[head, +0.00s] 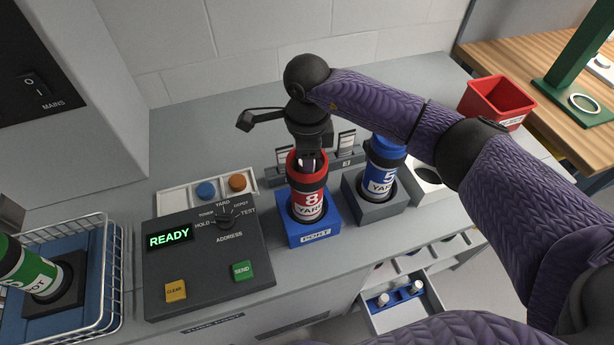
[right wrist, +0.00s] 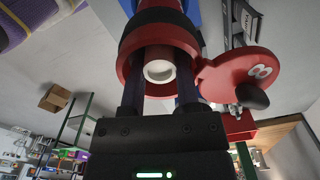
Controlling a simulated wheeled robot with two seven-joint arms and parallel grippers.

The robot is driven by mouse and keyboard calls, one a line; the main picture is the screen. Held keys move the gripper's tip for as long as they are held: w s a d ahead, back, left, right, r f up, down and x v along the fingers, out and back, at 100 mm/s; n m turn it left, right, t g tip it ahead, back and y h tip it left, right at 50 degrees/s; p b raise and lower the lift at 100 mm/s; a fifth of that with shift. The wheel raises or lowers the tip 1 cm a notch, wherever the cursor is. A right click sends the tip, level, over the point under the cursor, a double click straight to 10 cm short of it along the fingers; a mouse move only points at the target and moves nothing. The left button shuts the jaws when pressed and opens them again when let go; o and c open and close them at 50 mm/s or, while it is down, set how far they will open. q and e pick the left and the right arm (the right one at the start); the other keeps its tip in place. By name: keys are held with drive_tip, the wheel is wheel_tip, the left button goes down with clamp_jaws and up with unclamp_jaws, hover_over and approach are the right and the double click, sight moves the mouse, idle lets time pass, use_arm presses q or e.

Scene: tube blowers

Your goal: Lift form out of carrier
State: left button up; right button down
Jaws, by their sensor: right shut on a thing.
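The red carrier (head: 307,198), marked 8 and YARD, stands upright in the blue PORT block (head: 310,234). Its red lid (right wrist: 236,76) is swung open to one side in the right wrist view. My right gripper (head: 309,160) points down at the carrier's open mouth. In the right wrist view, its dark fingers (right wrist: 159,85) reach into the mouth on both sides of a white rolled form (right wrist: 160,71) and are shut on it. The form's end shows within the mouth; the rest is hidden inside. My left gripper is not in view.
A blue carrier (head: 383,165) marked 5 stands close on the right in a grey block. A control box (head: 207,254) reading READY is at left, beside a wire basket (head: 111,308) with a green carrier (head: 28,272). A red bin (head: 496,101) stands far right.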

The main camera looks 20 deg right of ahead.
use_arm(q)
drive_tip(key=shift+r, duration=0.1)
use_arm(e)
wheel_tip(320, 180, up, 18)
idle(0.5)
use_arm(q)
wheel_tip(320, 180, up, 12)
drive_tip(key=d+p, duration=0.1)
drive_tip(key=p, duration=1.1)
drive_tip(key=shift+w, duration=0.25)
use_arm(e)
wheel_tip(320, 180, up, 14)
drive_tip(key=shift+f, duration=0.2)
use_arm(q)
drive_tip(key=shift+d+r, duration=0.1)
